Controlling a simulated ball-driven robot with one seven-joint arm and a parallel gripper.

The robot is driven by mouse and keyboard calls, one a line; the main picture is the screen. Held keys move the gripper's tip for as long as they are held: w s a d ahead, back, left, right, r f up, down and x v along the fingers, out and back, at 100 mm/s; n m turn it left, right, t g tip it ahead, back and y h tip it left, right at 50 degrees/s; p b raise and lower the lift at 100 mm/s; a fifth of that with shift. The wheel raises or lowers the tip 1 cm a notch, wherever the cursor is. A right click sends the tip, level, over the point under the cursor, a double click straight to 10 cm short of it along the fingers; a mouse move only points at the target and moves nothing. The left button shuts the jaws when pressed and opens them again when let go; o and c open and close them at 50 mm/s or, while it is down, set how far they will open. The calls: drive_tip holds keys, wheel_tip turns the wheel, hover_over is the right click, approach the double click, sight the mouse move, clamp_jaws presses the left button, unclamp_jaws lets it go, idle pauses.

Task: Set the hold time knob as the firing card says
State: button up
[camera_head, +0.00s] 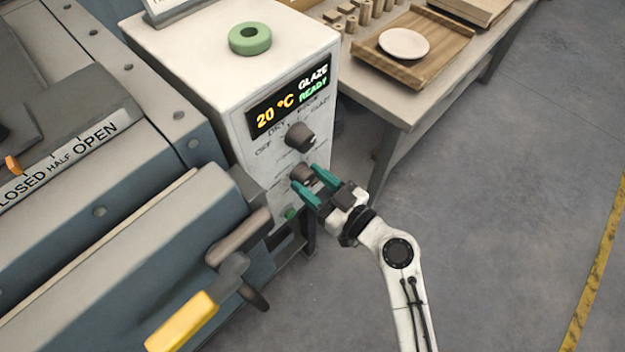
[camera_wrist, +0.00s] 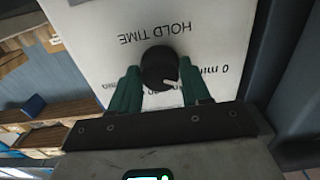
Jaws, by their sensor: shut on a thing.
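The hold time knob (camera_wrist: 158,68) is dark and round, on the white front panel of the control box (camera_head: 290,55). In the wrist view it sits between the two green fingers of my gripper (camera_wrist: 160,88), which is shut on it. Its white pointer mark faces the lower right, near partly hidden minute labels. "HOLD TIME" and "0 min" read upside down there. In the head view my gripper (camera_head: 313,182) covers much of the lower knob (camera_head: 303,173). Firing card text is not readable; a white sign (camera_head: 170,8) is cut off at the top.
The upper mode knob (camera_head: 300,137) sits just above, under a display (camera_head: 290,97) reading 20 °C, GLAZE, READY. A green button (camera_head: 291,214) is below. A yellow-handled lever (camera_head: 185,318) juts out at lower left. A table (camera_head: 400,95) stands behind; floor at right is clear.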

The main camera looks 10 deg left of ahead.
drive_tip(key=c, duration=0.4)
